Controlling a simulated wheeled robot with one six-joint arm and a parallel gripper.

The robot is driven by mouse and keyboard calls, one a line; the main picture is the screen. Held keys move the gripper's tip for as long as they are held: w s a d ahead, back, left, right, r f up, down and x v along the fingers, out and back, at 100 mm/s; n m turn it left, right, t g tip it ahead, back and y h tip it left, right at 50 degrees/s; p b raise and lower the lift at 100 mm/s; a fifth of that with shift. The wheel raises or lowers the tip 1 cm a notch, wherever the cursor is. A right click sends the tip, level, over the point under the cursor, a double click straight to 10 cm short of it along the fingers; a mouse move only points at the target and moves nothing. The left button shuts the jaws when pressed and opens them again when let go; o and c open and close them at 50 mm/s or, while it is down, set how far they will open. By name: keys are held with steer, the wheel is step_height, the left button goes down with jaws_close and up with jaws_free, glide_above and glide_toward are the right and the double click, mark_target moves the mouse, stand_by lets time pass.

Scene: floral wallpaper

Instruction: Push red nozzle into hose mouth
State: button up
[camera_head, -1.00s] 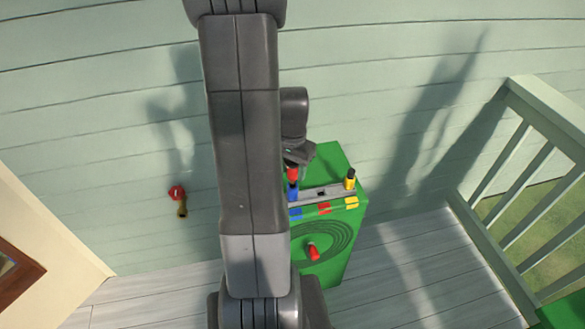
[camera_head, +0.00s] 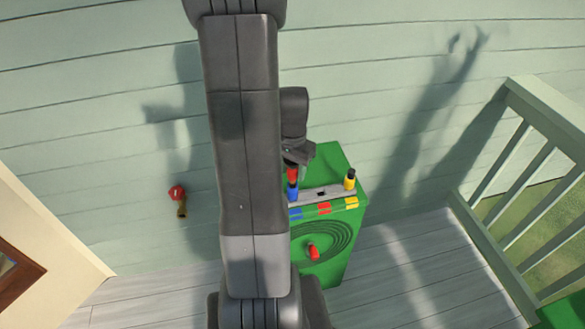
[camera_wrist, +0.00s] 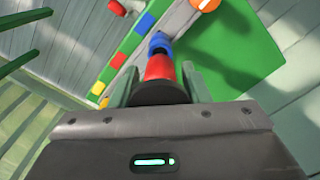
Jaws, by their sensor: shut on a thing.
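My gripper (camera_wrist: 160,90) is shut on the red nozzle (camera_wrist: 160,67), with a finger on either side of it. In the head view the red nozzle (camera_head: 292,174) hangs under my gripper (camera_head: 297,156), in line with the blue nozzle (camera_head: 293,192). The blue nozzle (camera_wrist: 160,43) shows just beyond it in the wrist view; I cannot tell whether they touch. The hose mouth appears to be the red piece (camera_head: 313,252) on the front of the green box, below and apart from my gripper. It is partly cut off in the wrist view (camera_wrist: 118,7).
The green box (camera_head: 335,235) carries a grey rack (camera_head: 330,191) with a dark empty hole and a yellow nozzle (camera_head: 350,181). A red-handled tap (camera_head: 177,192) is on the wall at left. A railing (camera_head: 530,170) stands at right. My arm hides the box's left side.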

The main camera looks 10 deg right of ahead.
steer(key=shift+f+b, duration=1.1)
steer(key=shift+f, duration=0.2)
steer(key=o, duration=1.1)
step_height(320, 180, up, 14)
steer(key=shift+f+p, duration=0.1)
steer(key=shift+p, duration=0.3)
step_height(320, 180, down, 14)
steer(key=shift+r+b, duration=0.1)
steer(key=shift+b, duration=0.3)
steer(key=shift+r+p, duration=0.3)
steer(key=shift+r, duration=0.05)
